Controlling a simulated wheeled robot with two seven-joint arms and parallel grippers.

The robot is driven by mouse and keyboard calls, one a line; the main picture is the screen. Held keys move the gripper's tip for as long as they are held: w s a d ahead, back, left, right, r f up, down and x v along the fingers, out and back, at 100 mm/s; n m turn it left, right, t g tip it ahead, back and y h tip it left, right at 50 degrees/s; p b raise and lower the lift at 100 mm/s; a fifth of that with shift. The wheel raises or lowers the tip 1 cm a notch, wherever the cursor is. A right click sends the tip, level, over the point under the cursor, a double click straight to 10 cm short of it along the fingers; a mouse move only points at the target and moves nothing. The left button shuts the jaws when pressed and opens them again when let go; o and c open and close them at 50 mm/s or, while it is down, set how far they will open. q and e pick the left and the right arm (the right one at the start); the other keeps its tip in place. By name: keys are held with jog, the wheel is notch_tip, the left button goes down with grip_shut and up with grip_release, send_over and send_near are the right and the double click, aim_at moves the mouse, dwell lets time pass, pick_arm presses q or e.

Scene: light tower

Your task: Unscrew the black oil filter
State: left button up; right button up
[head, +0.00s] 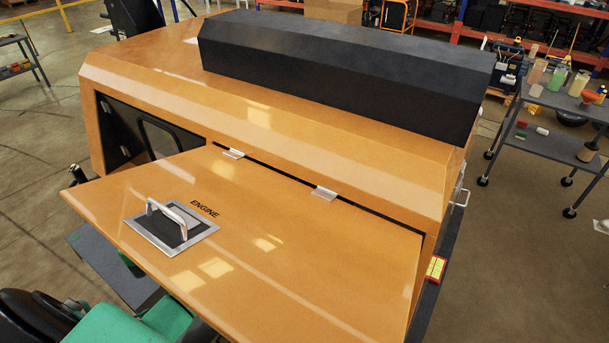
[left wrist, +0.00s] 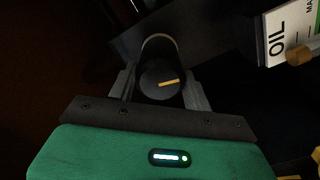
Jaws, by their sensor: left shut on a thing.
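The black oil filter (left wrist: 155,75) shows in the left wrist view as a dark round cap with an orange stripe, tilted a little. My left gripper (left wrist: 161,91) has its grey fingers on both sides of the filter and is shut on it. A pale curved edge shows behind the filter. In the head view the raised orange engine panel (head: 300,245) hides the filter and my left fingertips; parts of my green left arm show at the lower left. My right gripper is in neither view.
A white OIL label (left wrist: 284,36) is at the upper right of the left wrist view, with a brass-coloured fitting (left wrist: 299,55) near it. The engine bay is dark. The orange panel, with its metal handle (head: 172,212), extends over the work area. A cart (head: 550,98) stands at the right.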

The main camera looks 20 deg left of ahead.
pick_arm(q)
jog(key=shift+n, duration=0.4)
jog(key=shift+s+a+p, duration=0.2)
jog(key=shift+s+p, duration=0.25)
jog(key=shift+s, duration=0.65)
jog(key=shift+s+a+p, duration=0.15)
jog(key=shift+s+p, duration=0.25)
jog(key=shift+s, duration=0.7)
